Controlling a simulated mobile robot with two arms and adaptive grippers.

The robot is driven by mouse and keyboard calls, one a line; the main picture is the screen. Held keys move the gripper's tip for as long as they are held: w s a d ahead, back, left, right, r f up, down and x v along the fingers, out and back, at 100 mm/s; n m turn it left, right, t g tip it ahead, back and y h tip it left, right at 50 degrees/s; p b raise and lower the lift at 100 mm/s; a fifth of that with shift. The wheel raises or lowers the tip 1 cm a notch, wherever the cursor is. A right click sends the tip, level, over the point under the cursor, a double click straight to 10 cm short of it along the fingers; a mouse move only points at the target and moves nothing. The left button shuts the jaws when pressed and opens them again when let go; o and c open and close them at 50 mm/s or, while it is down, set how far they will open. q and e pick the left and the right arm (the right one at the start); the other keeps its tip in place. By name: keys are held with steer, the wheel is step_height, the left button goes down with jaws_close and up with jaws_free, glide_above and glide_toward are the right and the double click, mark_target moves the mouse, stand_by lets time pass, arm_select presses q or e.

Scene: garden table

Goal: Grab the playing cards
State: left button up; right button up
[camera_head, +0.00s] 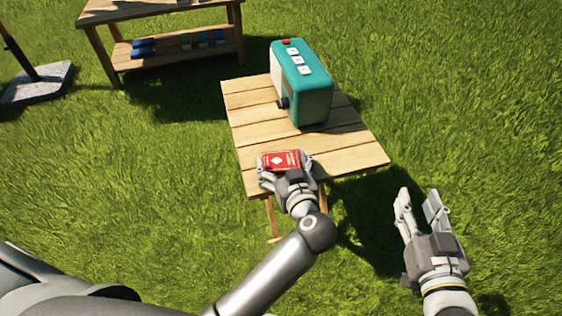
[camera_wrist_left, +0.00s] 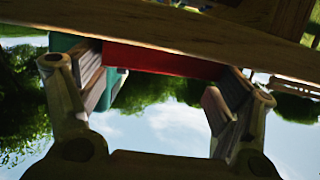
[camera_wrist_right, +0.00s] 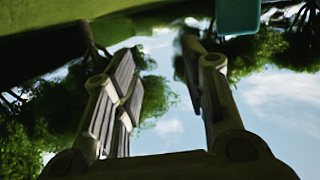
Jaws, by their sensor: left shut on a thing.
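The playing cards are a red box (camera_head: 281,160) with a white diamond, at the near edge of the wooden table (camera_head: 255,125). My left gripper (camera_head: 285,168) is at that edge with its fingers on either side of the box, shut on it. In the left wrist view the red box (camera_wrist_left: 160,60) spans the space between the two fingers of the left gripper (camera_wrist_left: 160,85), close to the table's wood. My right gripper (camera_head: 423,205) is open and empty over the grass, right of the table. Its spread fingers also show in the right wrist view (camera_wrist_right: 165,85).
A teal and white box-shaped device (camera_head: 305,88) with a red button stands on the table behind the cards. A wooden shelf table (camera_head: 165,14) with several small items is at the back left. A pole on a stone base (camera_head: 38,82) stands at the far left. Grass surrounds the table.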

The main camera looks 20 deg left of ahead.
arm_select(q)
steer(key=shift+f, duration=0.25)
